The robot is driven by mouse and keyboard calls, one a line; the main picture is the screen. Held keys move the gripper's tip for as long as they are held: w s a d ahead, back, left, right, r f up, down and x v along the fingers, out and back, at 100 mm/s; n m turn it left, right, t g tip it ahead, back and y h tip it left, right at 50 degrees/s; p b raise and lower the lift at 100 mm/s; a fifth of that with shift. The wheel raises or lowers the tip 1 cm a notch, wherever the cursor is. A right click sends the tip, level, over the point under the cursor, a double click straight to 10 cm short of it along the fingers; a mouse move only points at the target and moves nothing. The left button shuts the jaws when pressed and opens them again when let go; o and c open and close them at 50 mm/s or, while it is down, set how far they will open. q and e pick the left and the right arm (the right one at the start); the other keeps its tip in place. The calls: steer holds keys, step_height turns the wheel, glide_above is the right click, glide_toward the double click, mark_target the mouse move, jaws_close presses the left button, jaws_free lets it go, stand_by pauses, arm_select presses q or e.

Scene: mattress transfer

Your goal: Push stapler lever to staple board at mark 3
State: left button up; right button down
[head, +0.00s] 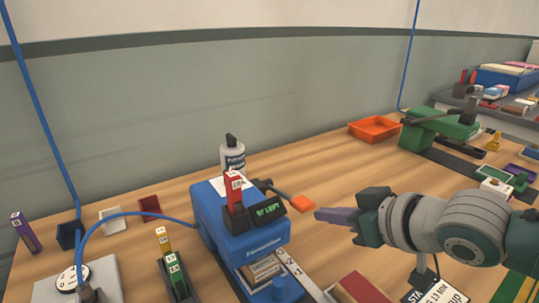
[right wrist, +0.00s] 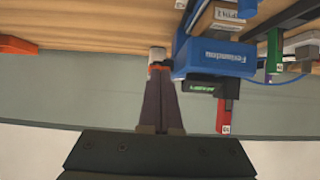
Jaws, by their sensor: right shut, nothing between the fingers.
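The blue stapler (head: 240,228) stands on the wooden bench, with a red block and a small dark display with green characters on top. Its dark lever ends in an orange tip (head: 302,204) that sticks out to the right. Wooden pieces (head: 262,270) lie at the stapler's front, beside a white marked strip (head: 298,272); I cannot read mark 3. My right gripper (head: 322,215) is shut and empty, its purple-grey fingertips close to the orange tip. The right wrist view shows the shut fingers (right wrist: 161,85) beside the stapler (right wrist: 205,57); contact is unclear. My left gripper is out of view.
A white bottle (head: 232,156) stands behind the stapler. A blue hose (head: 135,215) runs to its left side. An orange tray (head: 374,129) and a green machine (head: 432,130) stand at the back right. A red-brown block (head: 360,289) lies in front.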

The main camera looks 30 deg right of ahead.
steer(key=p+v, duration=0.1)
steer(key=v, duration=0.6)
steer(key=shift+s, duration=0.1)
steer(key=s+a+r+g+p, duration=0.25)
steer(key=s+a+g, duration=0.2)
steer(key=s, duration=0.25)
steer(key=s+a+r+g+p, duration=0.2)
steer(key=s+a+g+p, duration=0.1)
steer(key=s+a, duration=0.35)
step_height(320, 180, up, 38)
steer(key=s+n+p, duration=0.1)
steer(key=s+p, duration=0.1)
steer(key=p, duration=3.5)
steer(key=shift+d+r+h, duration=0.15)
steer(key=shift+d+h, duration=0.25)
steer(key=shift+g, duration=0.25)
